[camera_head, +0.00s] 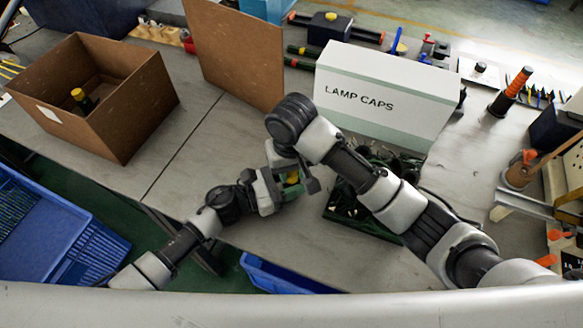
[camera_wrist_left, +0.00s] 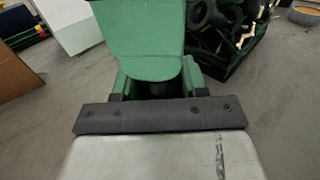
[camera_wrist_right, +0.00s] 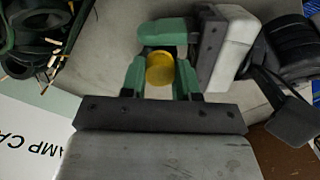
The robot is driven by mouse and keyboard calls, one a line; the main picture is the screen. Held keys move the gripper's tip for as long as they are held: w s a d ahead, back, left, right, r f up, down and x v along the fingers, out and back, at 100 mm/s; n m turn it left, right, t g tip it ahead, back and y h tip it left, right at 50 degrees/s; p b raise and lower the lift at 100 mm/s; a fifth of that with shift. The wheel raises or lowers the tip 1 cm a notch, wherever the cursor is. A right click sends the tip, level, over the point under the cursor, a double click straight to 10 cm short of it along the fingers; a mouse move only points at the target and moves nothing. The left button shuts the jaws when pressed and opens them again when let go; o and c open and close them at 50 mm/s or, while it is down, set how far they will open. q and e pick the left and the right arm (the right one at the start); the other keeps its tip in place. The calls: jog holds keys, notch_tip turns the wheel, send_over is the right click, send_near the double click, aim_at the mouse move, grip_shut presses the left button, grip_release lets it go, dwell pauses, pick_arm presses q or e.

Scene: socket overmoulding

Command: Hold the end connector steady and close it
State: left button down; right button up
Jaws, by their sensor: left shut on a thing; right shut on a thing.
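The end connector shows as a round yellow end (camera_wrist_right: 160,70) between the green fingers of my right gripper (camera_wrist_right: 159,76) in the right wrist view. Its yellow part (camera_head: 293,177) also shows between the two grippers in the head view. In the left wrist view, my left gripper (camera_wrist_left: 157,84) is shut on a dark part of it (camera_wrist_left: 156,88), mostly hidden by a large green finger in front. My left gripper (camera_head: 282,189) comes from the left in the head view; my right gripper reaches down from above, close beside it. The join between the connector's parts is hidden.
A cardboard box (camera_head: 140,120) at left holds a black-and-yellow piece (camera_head: 83,99). A cardboard panel (camera_head: 235,55) and a white LAMP CAPS box (camera_head: 385,105) stand behind the grippers. A dark green crate of black rings (camera_wrist_right: 20,40) is close by. Bare table lies left of the grippers.

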jog(key=m, duration=0.5)
jog(key=shift+a, duration=0.15)
jog(key=m, duration=2)
jog(key=shift+w, duration=0.1)
jog(key=o, duration=1)
jog(key=shift+c, duration=0.2)
